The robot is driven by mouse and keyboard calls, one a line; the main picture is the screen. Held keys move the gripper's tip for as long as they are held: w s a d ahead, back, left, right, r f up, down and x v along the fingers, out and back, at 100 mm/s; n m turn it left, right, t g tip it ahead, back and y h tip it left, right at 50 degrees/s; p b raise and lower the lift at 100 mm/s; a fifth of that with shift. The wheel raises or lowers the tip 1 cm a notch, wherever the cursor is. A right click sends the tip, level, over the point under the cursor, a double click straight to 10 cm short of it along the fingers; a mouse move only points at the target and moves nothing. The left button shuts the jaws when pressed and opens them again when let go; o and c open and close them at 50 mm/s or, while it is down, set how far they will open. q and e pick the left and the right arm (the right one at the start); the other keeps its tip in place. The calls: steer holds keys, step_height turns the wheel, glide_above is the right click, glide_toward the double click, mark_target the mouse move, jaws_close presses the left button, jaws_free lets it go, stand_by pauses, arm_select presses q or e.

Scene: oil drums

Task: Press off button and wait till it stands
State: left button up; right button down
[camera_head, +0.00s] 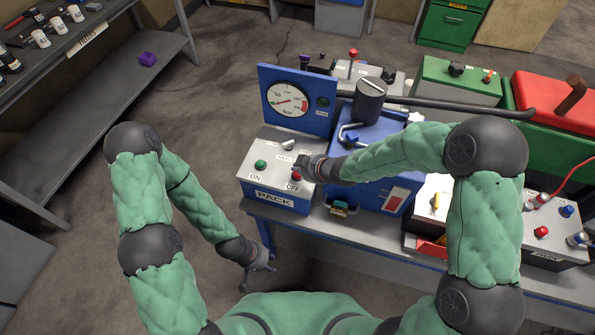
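The PACK control box (272,203) is grey and blue and sits at the left end of the workbench. It has a green ON button (260,164) and a red OFF button (296,177). My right gripper (299,167) is right at the OFF button and partly covers it; contact and finger opening cannot be told. A round pressure gauge (288,99) is on the blue panel (266,77) behind the box, with a dark indicator lamp (322,102) beside it. My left gripper (260,277) hangs low in front of the bench, its fingers apart and empty.
The workbench (350,257) carries a blue machine (376,134) with a dark cylinder, a green and red unit (560,110), and a box with red and blue knobs (545,240). A shelf (110,90) stands at the left. Floor between is clear.

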mark_target(298, 175)
steer(key=shift+r+p, duration=2.15)
steer(key=shift+r, duration=0.3)
steer(key=shift+f, duration=0.1)
